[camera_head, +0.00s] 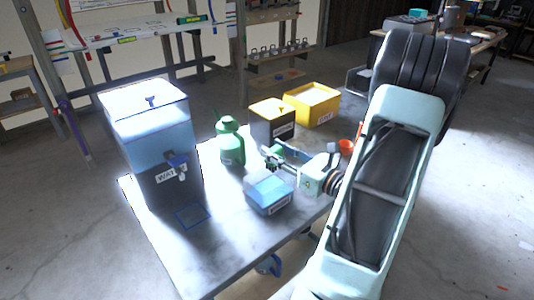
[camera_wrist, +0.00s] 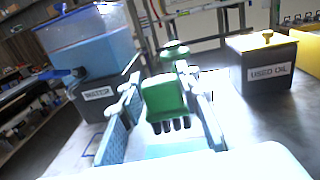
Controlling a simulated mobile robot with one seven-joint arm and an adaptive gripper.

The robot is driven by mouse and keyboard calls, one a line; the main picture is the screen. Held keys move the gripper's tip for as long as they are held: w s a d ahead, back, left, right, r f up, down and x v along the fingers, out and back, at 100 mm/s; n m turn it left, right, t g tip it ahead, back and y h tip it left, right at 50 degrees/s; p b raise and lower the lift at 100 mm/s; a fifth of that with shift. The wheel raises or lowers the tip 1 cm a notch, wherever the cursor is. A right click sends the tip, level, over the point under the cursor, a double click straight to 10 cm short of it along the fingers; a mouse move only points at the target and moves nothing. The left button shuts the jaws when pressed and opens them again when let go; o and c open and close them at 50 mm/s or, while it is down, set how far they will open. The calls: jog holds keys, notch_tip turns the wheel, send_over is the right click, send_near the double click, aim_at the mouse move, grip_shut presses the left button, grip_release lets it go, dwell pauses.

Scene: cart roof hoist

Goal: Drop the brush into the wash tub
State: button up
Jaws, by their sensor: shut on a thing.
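My gripper (camera_head: 274,162) is shut on the brush (camera_wrist: 165,98), a green block with dark bristles pointing down. In the wrist view the brush sits between the two finger pads. In the head view the brush is small and partly hidden by the fingers. The wash tub (camera_head: 269,196) is a small blue open box with a white label, on the grey table. My gripper is above the table, just behind the tub in the head picture; I cannot tell whether the brush is over the tub.
A large water container (camera_head: 150,140) with a tap stands on the table's left. A green can (camera_head: 231,148) stands behind the tub. The black used oil box (camera_head: 285,131) and a yellow bin (camera_head: 318,110) are at the back. A small orange cup (camera_head: 346,146) is at right.

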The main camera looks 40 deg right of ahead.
aim_at(277, 168)
jog(key=shift+s+f+b, duration=0.1)
jog(key=shift+f+b, duration=2.2)
jog(key=shift+f, duration=0.65)
jog(key=o, duration=1.2)
jog(key=shift+o, duration=0.2)
jog(key=s+d, duration=0.2)
jog(key=s, duration=1)
jog(key=shift+w, duration=0.1)
